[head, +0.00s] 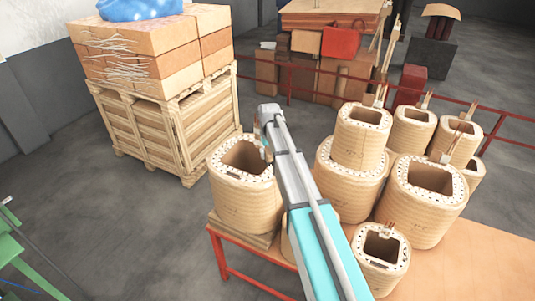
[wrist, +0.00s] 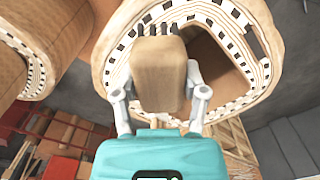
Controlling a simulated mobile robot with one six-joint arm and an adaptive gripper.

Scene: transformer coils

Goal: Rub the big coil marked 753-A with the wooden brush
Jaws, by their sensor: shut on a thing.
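My gripper (wrist: 159,88) is shut on the wooden brush (wrist: 160,65), a light brown block with dark bristles showing at its far edge in the wrist view. Behind the brush is the rim of a big hollow tan coil (wrist: 262,30), edged with dark and white spacers. In the head view my arm reaches to the big left coil (head: 243,205), which stands on boards at the table's left corner. The brush is beside that coil's top right rim; I cannot tell whether they touch. The markings on the coils are too small to read.
Several other coils stand close together on the right, including a large one (head: 421,205) and a small front one (head: 380,258). The orange table (head: 470,270) has bare room at front right. A pallet crate (head: 165,125) with boxes stands behind left. A red railing (head: 290,85) runs behind.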

